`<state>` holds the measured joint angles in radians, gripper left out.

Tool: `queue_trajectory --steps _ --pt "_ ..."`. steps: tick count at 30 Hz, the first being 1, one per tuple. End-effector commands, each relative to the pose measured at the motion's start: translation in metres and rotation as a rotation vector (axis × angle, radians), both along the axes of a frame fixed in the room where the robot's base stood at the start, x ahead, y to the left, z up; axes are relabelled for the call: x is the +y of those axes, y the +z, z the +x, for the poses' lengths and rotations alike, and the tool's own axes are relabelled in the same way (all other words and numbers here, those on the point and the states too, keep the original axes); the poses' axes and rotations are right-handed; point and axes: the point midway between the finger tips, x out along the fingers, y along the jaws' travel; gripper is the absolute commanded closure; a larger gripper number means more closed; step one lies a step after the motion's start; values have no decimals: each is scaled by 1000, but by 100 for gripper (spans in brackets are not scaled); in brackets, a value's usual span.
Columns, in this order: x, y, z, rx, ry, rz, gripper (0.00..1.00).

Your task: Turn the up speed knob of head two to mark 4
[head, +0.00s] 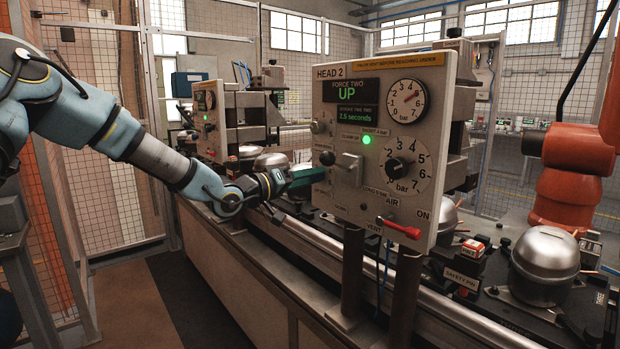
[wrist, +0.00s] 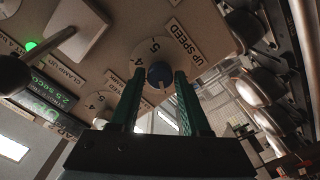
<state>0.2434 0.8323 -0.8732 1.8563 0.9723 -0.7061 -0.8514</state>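The up speed knob (wrist: 160,75) is blue and sits on a pale round dial (wrist: 139,60) beside the label "UP SPEED" (wrist: 181,38). In the head view my gripper (head: 310,176) is at the left part of the head 2 panel (head: 345,217) and hides the knob.
A lever with a black ball (head: 327,158) stands out close to my gripper. Another dial (wrist: 97,101) lies beside the up speed dial. Compressors (head: 544,257) stand on the line.

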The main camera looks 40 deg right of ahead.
Motion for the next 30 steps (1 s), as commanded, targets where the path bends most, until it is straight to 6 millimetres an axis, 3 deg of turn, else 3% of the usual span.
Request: queue_trajectory --steps 1,12,23,30 --pt "0 0 0 0 0 0 60" --pt "0 0 0 0 0 0 100" --pt "0 -1 0 -18 0 -1 100" --pt "0 -3 0 -122 0 -6 100"
